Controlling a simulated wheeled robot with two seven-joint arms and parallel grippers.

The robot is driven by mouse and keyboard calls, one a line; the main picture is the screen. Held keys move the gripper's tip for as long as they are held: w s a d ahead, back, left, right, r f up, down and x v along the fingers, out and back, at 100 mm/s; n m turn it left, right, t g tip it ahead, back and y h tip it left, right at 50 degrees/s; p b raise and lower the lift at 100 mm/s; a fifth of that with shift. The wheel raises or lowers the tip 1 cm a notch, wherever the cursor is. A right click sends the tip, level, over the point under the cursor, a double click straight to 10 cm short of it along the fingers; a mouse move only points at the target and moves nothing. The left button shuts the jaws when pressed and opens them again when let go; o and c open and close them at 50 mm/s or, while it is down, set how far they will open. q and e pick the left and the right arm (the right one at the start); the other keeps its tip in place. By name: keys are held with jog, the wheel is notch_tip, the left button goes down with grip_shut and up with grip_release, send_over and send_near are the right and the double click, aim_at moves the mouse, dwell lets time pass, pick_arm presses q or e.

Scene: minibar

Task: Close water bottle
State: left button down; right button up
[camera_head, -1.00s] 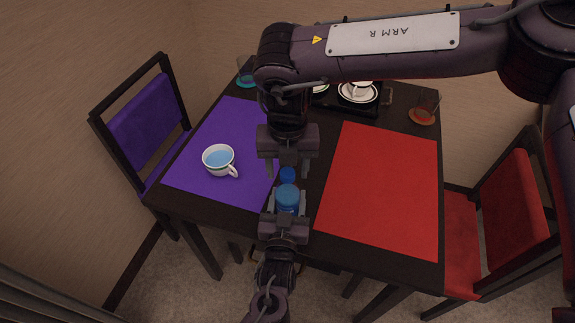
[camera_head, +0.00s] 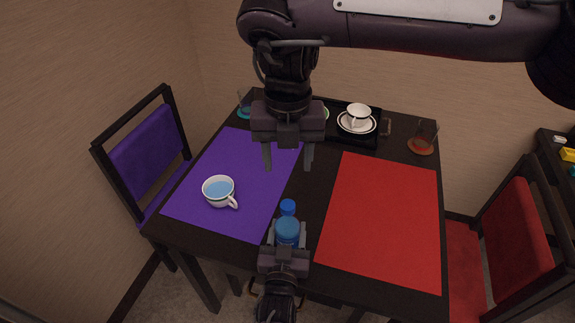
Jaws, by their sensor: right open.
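The water bottle (camera_head: 288,232) is blue and stands at the near edge of the dark table. A smaller, darker blue cap (camera_head: 288,207) shows just above it in the picture. I cannot tell whether the cap is seated on the bottle or apart from it. My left gripper (camera_head: 287,240) comes from the bottom of the picture, with a finger on each side of the bottle, shut on it. My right gripper (camera_head: 288,165) is open and empty, pointing down. It is above and beyond the cap, with a clear gap between them.
A purple mat (camera_head: 255,170) holds a cup of blue liquid (camera_head: 218,191). A red mat (camera_head: 383,215) lies empty on the right. At the back are a dark tray with a white cup (camera_head: 358,115), an orange glass (camera_head: 423,140) and a teal glass (camera_head: 244,106). Chairs stand at both sides.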

pick_arm(q)
jog(key=shift+c, duration=2.4)
grip_release()
jog(key=s, duration=0.5)
jog(key=s+a, duration=0.1)
jog(key=s, duration=0.1)
jog(key=shift+s+b, duration=0.35)
jog(key=shift+b, duration=0.05)
